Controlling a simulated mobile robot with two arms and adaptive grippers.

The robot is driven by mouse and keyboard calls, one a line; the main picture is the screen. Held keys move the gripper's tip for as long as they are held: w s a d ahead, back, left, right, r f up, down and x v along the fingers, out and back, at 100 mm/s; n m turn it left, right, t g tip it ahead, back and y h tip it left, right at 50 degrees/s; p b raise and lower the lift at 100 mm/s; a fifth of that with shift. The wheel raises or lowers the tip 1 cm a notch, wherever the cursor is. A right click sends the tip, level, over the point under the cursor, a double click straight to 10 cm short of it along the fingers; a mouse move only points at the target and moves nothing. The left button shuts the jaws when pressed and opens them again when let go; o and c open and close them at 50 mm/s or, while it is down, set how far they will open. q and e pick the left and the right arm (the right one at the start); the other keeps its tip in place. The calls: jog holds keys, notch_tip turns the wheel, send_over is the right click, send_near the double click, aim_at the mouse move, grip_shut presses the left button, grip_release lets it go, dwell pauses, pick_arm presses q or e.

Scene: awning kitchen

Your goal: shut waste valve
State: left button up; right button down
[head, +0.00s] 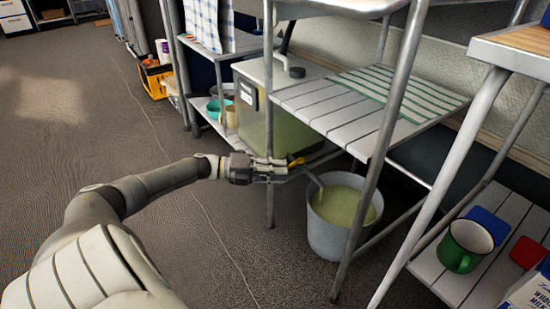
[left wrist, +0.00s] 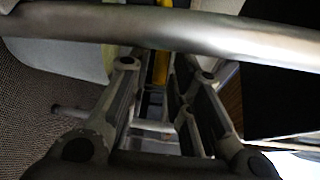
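The waste valve's yellow lever (head: 296,162) shows just past my left gripper (head: 273,166), low at the front of a tank of murky green liquid (head: 290,138). In the left wrist view, the yellow lever (left wrist: 161,68) lies between the fingertips of my left gripper (left wrist: 167,66). The fingers are apart, with gaps showing on both sides of the lever. The valve body is mostly hidden by the gripper and a metal bar. A pale stream or tube (head: 314,180) runs down from the valve towards a grey bucket (head: 327,234) holding greenish liquid. My right gripper is out of view.
A metal bar (left wrist: 200,30) crosses close in front of the fingertips in the left wrist view. A green mug (head: 462,250) sits on the low right shelf.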

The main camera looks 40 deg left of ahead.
pick_arm(q)
jog(key=v, duration=1.2)
